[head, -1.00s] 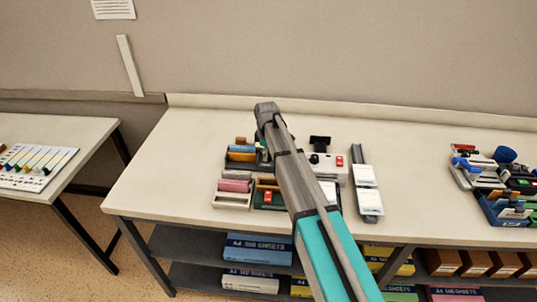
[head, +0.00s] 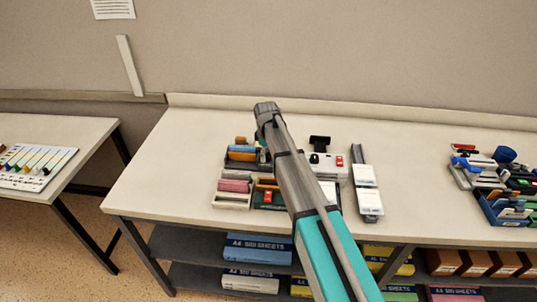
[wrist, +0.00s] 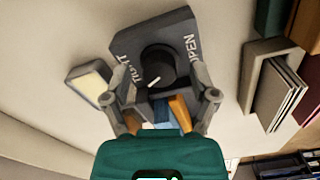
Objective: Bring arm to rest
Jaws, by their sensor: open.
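My arm reaches over the long cream table (head: 190,140) in the head view, its grey elbow end raised above the left part of the tabletop. The arm hides my gripper in that view. In the wrist view my gripper (wrist: 160,82) is open, its two grey fingers spread. Between and beyond the fingers is a dark grey box with a black knob (wrist: 158,68), lettered "OPEN" on one side and apparently "NIGHT" on the other. I cannot tell whether the fingers touch the box. Blue and orange pieces show just in front of the teal gripper body.
Small trays of office items (head: 235,185) and a grey rail with white blocks (head: 367,190) lie near the arm. A cluttered blue tray (head: 505,210) stands at the right. A side table (head: 85,135) holds a colour chart. The table's middle right is clear.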

